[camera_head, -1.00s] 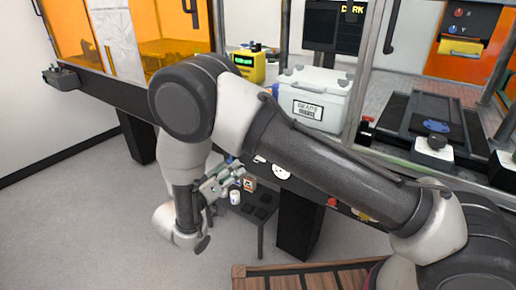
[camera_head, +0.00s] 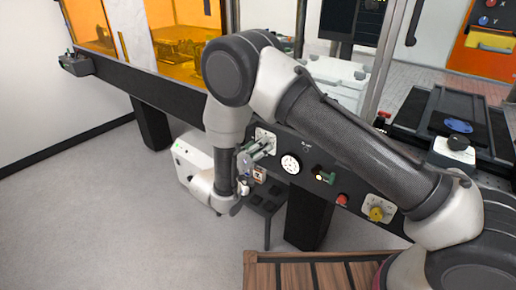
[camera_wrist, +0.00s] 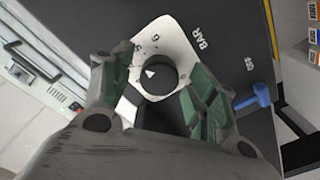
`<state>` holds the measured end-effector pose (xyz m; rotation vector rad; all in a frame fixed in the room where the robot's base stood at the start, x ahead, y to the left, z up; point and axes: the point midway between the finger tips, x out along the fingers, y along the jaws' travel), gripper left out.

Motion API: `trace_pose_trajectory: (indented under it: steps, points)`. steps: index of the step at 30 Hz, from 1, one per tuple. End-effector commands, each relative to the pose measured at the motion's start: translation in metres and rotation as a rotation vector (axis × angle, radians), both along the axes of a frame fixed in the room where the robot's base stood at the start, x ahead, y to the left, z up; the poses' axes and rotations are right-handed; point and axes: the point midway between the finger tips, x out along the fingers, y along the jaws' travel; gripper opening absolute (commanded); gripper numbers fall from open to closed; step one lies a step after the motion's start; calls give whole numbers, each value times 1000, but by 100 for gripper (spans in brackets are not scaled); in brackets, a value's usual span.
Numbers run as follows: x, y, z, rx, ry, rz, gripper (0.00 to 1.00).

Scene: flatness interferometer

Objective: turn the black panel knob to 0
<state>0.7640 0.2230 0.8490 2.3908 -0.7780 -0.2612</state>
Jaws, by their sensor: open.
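The black panel knob (camera_wrist: 155,78) shows in the wrist view as a round knob with a white triangle pointer, on a white plate (camera_wrist: 165,38) with dark markings. The markings are too small and tilted to read surely. My gripper (camera_wrist: 153,82) is open, one finger on either side of the knob in the picture; I cannot tell whether they touch it. In the head view my gripper (camera_head: 257,152) is close to the front panel, in front of a white plate (camera_head: 265,136) whose knob is mostly hidden.
A blue handle (camera_wrist: 257,96) sticks out in the wrist view. A white box (camera_head: 190,158) stands below the bench; the floor at left is clear.

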Motion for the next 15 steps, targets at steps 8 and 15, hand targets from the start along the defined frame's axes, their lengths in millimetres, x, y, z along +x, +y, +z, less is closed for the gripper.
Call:
trace_pose_trajectory:
  steps: [8,15]
  points:
    - [0,0,0,0,0,0,31]
    - [0,0,0,-2,1,0,12]
